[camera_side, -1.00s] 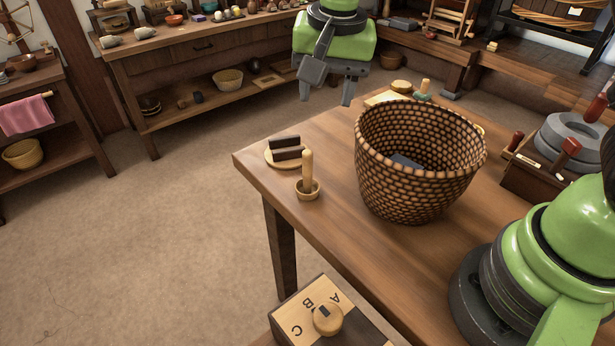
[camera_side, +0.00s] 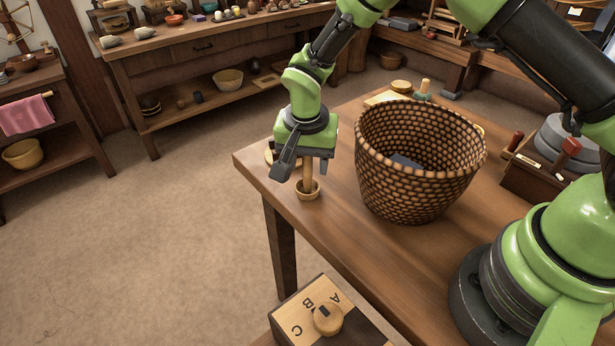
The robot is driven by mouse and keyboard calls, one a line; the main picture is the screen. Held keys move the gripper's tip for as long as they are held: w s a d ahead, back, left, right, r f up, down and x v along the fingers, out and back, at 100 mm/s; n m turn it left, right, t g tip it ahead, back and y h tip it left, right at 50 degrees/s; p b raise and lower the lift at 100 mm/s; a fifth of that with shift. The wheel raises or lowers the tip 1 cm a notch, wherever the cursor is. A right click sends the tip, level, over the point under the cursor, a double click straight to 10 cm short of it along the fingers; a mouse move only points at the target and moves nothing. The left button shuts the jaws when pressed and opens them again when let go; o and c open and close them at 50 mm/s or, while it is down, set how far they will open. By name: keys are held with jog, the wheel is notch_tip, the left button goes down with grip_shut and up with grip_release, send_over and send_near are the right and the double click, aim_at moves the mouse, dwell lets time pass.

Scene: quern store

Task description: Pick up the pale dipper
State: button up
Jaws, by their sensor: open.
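The pale dipper (camera_side: 308,190), a small round cup with an upright pale handle, stands near the left edge of the wooden table (camera_side: 330,240). My gripper (camera_side: 304,175) points down over it, jaws open. The lower part of the handle shows between the fingers, and the upper part is hidden by my gripper. I cannot tell whether a finger touches the handle. The cup rests on the table below the fingertips.
A tall woven basket (camera_side: 412,180) stands close to the right of the dipper. A pale plate (camera_side: 269,156) is mostly hidden behind my gripper. A tool box (camera_side: 532,178) stands farther right. The table front is clear.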

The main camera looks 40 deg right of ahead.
jog(key=shift+f, duration=0.5)
jog(key=shift+c, duration=0.3)
grip_shut()
jog(key=shift+r, duration=0.1)
